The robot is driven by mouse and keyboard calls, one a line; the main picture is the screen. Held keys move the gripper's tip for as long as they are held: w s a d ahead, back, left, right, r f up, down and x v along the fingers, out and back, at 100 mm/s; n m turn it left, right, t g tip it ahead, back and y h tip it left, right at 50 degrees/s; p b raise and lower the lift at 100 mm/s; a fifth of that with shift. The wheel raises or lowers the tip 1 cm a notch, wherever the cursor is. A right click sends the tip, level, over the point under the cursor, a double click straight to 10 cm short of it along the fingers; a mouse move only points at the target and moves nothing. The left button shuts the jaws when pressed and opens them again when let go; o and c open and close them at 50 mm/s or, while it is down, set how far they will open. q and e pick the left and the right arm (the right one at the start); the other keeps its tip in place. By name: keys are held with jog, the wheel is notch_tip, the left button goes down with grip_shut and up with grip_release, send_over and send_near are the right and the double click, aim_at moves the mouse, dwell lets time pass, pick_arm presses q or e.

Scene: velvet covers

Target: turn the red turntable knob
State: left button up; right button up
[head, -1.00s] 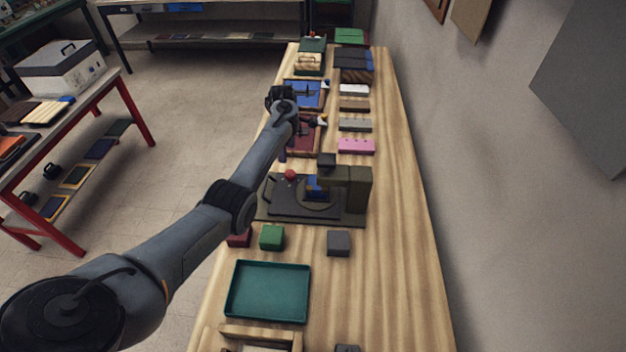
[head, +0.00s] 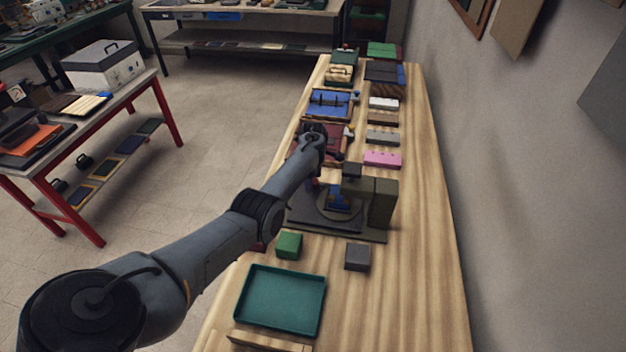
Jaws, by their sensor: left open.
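The turntable (head: 340,202) is a dark round plate on a dark base (head: 300,215), with a small blue block (head: 338,200) on it and an olive-brown housing (head: 378,203) at its right. The red knob (head: 312,184) is at the base's far left corner, mostly hidden behind my left arm. My left gripper (head: 315,172) is open at the end of the arm, pointing down near the knob. The wrist and forearm cover much of it, so I cannot tell whether it touches the knob. My right gripper is not in view.
A green block (head: 289,245), a grey block (head: 357,257) and an empty teal tray (head: 281,300) are on the near side. A pink block (head: 382,159) and other blocks line the far side. A wall runs along the right. The table's right strip is clear.

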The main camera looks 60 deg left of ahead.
pick_arm(q)
jog(key=c, duration=1.1)
jog(key=shift+o, duration=0.2)
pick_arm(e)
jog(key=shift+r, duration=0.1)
